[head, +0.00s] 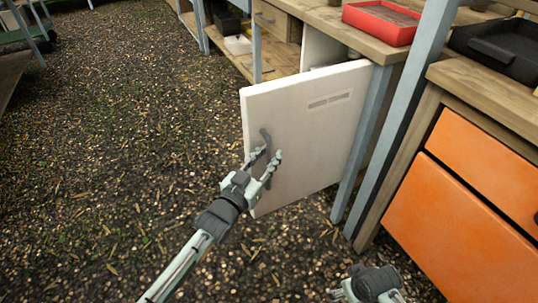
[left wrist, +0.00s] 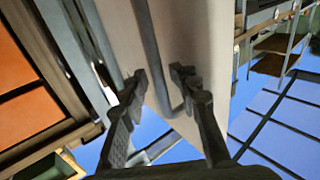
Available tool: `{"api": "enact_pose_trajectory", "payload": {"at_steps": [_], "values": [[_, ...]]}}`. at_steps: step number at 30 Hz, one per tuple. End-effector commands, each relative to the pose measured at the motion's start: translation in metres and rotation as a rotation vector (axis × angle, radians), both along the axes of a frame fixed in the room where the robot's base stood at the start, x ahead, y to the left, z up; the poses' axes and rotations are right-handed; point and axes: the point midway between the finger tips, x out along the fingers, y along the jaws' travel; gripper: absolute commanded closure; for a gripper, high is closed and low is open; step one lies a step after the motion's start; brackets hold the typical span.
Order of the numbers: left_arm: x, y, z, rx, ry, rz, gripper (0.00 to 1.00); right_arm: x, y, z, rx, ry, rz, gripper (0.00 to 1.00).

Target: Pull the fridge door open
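The white fridge door (head: 310,130) stands swung out from the bench front, its free edge on the left and its other side by the grey bench leg. It also fills the upper middle of the left wrist view (left wrist: 205,35). The dark bar handle (head: 266,138) is near the free edge. My left gripper (head: 265,165) has its fingers on either side of this bar; in the left wrist view the bar (left wrist: 150,45) runs between the close fingertips. My right gripper (head: 370,285) is at the bottom edge, partly cut off, its fingers unclear.
The fridge body (head: 322,46) shows as a white panel behind the door, under the wooden bench. An orange drawer cabinet (head: 455,225) stands on the right, beside grey posts. A red tray (head: 382,22) sits on the bench. The gravel floor (head: 120,120) left of the door is clear.

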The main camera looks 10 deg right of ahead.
Motion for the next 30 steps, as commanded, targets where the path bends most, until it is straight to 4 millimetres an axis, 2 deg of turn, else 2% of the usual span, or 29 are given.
{"api": "enact_pose_trajectory", "payload": {"at_steps": [11, 24, 30], "values": [[-0.006, 0.002, 0.002, -0.004, -0.002, -0.004, 0.68, 0.000, -0.004, 0.001, -0.006, -0.001, 0.000, 0.27], [-0.072, 0.057, 0.001, -0.002, 0.001, -0.002, 0.68, -0.001, -0.002, 0.000, -0.003, 0.002, 0.000, 0.27], [-0.090, 0.073, 0.001, -0.002, -0.001, -0.002, 0.68, -0.001, -0.002, 0.000, -0.003, 0.002, 0.000, 0.27]]}}
